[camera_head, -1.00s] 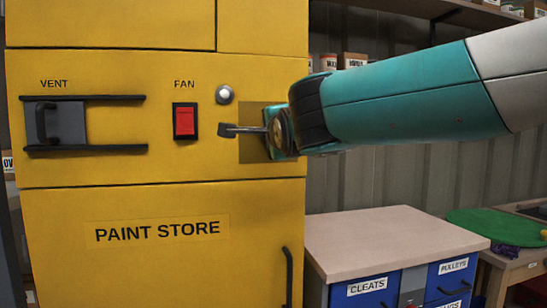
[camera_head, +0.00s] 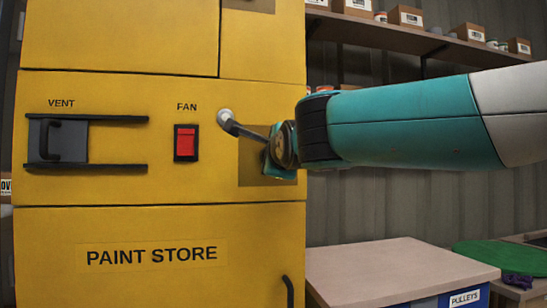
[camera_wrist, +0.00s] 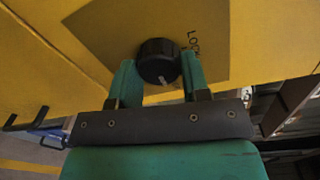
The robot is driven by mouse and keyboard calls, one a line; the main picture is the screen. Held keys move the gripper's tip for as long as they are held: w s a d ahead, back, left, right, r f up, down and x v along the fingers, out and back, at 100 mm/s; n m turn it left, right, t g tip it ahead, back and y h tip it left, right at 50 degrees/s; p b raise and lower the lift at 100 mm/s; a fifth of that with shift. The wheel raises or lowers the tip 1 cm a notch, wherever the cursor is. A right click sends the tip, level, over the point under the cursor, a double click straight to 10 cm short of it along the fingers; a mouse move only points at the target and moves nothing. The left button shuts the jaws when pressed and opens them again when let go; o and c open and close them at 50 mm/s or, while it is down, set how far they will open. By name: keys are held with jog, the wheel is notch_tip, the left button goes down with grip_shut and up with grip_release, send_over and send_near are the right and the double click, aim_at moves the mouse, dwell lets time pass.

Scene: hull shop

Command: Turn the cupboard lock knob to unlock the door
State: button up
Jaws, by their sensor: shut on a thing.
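The lock knob (camera_wrist: 158,58) is black and round, with a pale mark on its rim, in the wrist view. It sits on a darker plate (camera_wrist: 105,30) with lettering that starts "LO". My gripper (camera_wrist: 158,72) has one green finger on each side of the knob and is shut on it. In the head view my gripper (camera_head: 282,147) is at the right side of the yellow cupboard (camera_head: 120,185) and hides the knob. The cupboard door (camera_head: 150,280) is marked "PAINT STORE" and looks shut, with a black handle (camera_head: 288,290).
A drawer unit (camera_head: 390,268) stands low at the right. A shelf with boxes (camera_head: 430,45) runs behind the arm.

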jog(key=o, duration=0.9)
jog(key=shift+s, duration=0.1)
jog(key=b+v, duration=0.1)
jog(key=v, duration=1.6)
jog(key=shift+s+d+b, duration=0.1)
jog(key=shift+b, duration=0.3)
jog(key=shift+f, duration=0.1)
